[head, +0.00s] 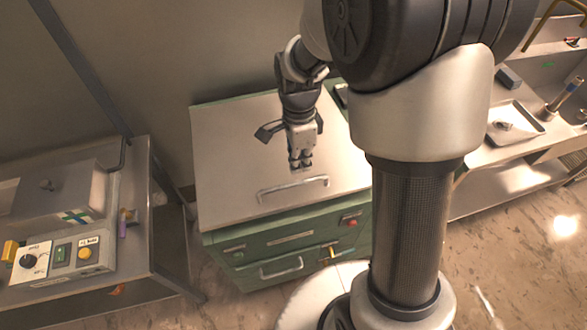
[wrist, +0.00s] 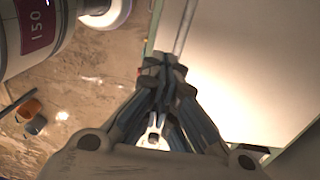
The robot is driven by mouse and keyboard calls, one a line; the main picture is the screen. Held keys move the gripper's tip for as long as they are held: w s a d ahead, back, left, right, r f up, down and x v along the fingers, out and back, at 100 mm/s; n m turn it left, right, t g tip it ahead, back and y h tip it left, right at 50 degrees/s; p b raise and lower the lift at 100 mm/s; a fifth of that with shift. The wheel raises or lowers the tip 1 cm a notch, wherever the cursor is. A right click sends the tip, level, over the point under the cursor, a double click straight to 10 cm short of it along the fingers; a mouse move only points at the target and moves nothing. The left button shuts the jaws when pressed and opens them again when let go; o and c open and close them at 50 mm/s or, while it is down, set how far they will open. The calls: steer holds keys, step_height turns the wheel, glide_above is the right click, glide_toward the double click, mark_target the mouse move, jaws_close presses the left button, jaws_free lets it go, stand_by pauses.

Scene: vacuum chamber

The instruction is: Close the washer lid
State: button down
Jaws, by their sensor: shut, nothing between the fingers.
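The washer is a green cabinet (head: 285,235) with a broad pale lid (head: 235,150) on top. The lid lies flat or nearly flat over the body; I cannot tell whether a small gap remains at its edge. A metal bar handle (head: 292,190) runs along the lid's front edge. My gripper (head: 301,167) is shut and empty, pointing down over the lid just behind the handle. In the wrist view the fingertips (wrist: 162,75) are together beside the lid (wrist: 240,60), at the near end of the handle bar (wrist: 187,25). Contact with the lid is unclear.
A bench (head: 137,220) with a control box (head: 62,258) stands to the left. A counter (head: 480,150) with a metal tray (head: 514,124) is at the right. A red button (head: 350,221) is on the washer front. Floor (head: 240,308) shows in front.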

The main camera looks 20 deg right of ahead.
mark_target(300, 202)
steer(key=f+b, duration=0.1)
steer(key=f, duration=0.3)
steer(key=s+f+b, duration=0.1)
steer(key=f, duration=0.4)
steer(key=f+b, duration=0.1)
steer(key=f, duration=0.3)
steer(key=shift+s+f+b, duration=0.2)
steer(key=shift+b, duration=0.1)
